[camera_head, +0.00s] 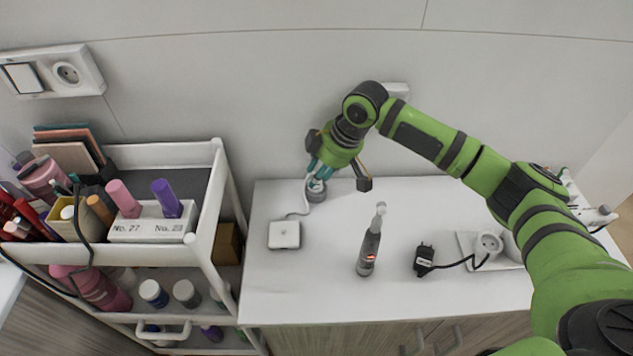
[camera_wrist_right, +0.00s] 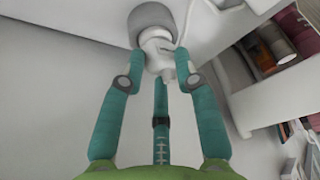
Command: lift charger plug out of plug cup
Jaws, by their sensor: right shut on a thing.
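The plug cup (camera_head: 316,191) is a small grey round cup standing at the back left of the white counter, against the wall. In the right wrist view the cup (camera_wrist_right: 152,20) is at the top. The white charger plug (camera_wrist_right: 158,52) shows at the cup's near side; how much of it is inside is unclear. My right gripper (camera_head: 318,172) reaches down over the cup. In its wrist view, its teal fingers (camera_wrist_right: 160,72) are closed around the plug from both sides. The fingers hide the plug in the head view. My left gripper is not in view.
A white cable runs from the cup to a white square box (camera_head: 284,235). A loaded cosmetics cart (camera_head: 207,190) is at left. The counter's front is clear.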

